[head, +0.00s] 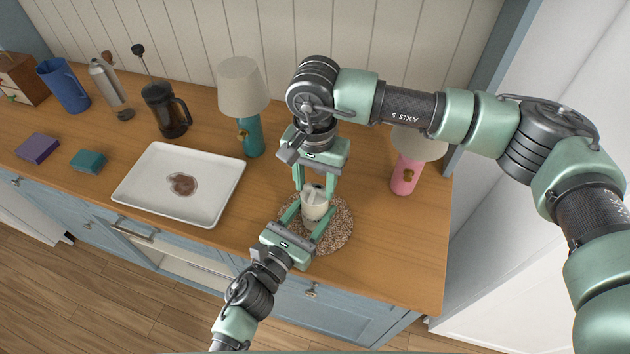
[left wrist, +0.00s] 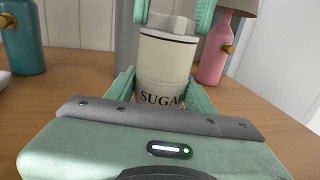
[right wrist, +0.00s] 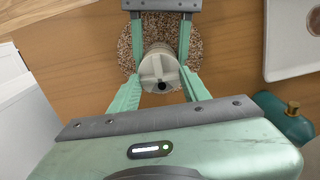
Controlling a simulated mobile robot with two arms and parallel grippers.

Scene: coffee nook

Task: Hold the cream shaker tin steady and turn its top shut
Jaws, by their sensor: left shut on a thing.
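The cream shaker tin (head: 314,208) stands upright on a round speckled mat (head: 341,232). In the left wrist view the tin (left wrist: 163,72) reads "SUGAR" and has a dark line below its top. Its grey-cream top (right wrist: 158,70) has a raised ridge and a dark spot. My left gripper (head: 308,222) is shut on the tin's body from the front, low down. My right gripper (right wrist: 160,76) comes from above and behind, its fingers open on either side of the top. I cannot tell any small gap between fingers and top.
A white tray (head: 133,188) with a brown patch lies to the left. A teal-based lamp (head: 250,135) stands behind left of the tin and a pink-based lamp (head: 404,176) to its right. The counter's front edge is close to the mat.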

